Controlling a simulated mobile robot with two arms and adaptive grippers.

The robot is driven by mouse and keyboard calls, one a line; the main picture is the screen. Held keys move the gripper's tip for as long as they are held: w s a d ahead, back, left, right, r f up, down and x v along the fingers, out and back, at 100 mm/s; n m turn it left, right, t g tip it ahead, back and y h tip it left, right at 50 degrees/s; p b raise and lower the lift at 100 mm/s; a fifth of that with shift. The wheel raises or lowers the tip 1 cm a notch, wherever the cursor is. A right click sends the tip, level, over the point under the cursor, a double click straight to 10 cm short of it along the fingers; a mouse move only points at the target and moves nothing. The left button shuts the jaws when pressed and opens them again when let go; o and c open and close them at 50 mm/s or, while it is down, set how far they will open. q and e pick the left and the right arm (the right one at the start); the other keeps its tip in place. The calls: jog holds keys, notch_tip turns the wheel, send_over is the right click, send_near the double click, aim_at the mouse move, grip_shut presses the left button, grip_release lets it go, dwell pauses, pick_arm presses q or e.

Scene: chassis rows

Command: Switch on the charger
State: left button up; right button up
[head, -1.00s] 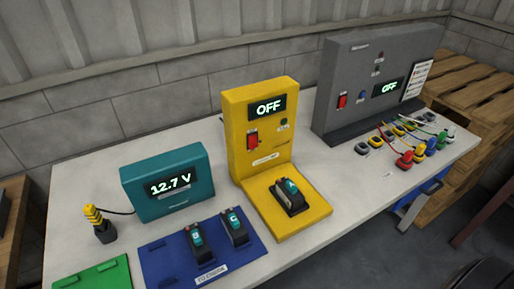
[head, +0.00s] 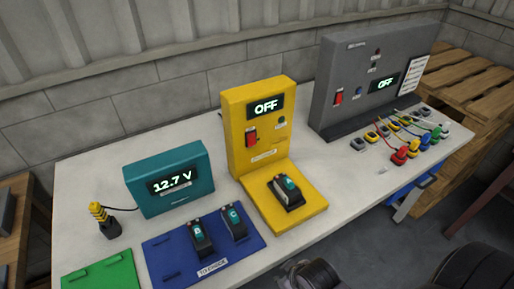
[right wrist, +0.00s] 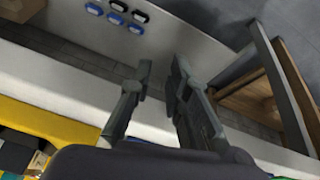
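The yellow charger (head: 259,150) stands upright at the middle of the bench. Its display (head: 266,107) reads OFF, and a red switch (head: 251,136) sits on its front face. A black and teal battery (head: 288,192) rests on the charger's yellow base (head: 310,217). In the right wrist view, my right gripper (right wrist: 160,75) is open, with nothing between its fingers. A yellow surface shows at that view's lower left, clear of the fingers. My left gripper is in neither current view.
A teal meter (head: 170,178) reads 12.7 V. Two batteries sit on a blue mat (head: 240,254), beside a green mat (head: 105,272). A grey panel (head: 360,75), also reading OFF, stands at the right, with several coloured plugs (head: 410,146) before it. Bare bench lies between.

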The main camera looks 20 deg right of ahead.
aim_at(252, 146)
notch_tip(252, 146, up, 4)
jog(key=shift+f, duration=0.25)
jog(key=shift+c, duration=0.6)
jog(key=w+r+n+t, duration=0.1)
jog(key=w, duration=0.1)
jog(key=w+d+r+n+t, duration=0.1)
jog(key=w+r+n+t, duration=0.1)
jog(key=w, duration=0.1)
jog(key=w+d+r+n+t, duration=0.1)
jog(key=w+n, duration=0.1)
jog(key=w, duration=0.1)
jog(key=shift+r, duration=0.25)
grip_shut()
jog(key=w+r+n+t, duration=0.1)
jog(key=w+r+n, duration=0.1)
jog(key=w+d+r+n+t, duration=0.1)
jog(key=w+t, duration=0.1)
jog(key=shift+w+d+r+n+y, duration=0.1)
jog(key=shift+d+r+n+y, duration=0.1)
jog(key=shift+r+n+y, duration=0.15)
jog(key=w+d+r+n+t, duration=0.3)
jog(key=w+r+n+t, duration=0.2)
jog(key=r, duration=0.4)
jog(key=shift+d+r+n, duration=0.15)
jog(key=shift+d+n, duration=0.1)
jog(key=shift+n, duration=0.6)
jog(key=shift+w, duration=0.1)
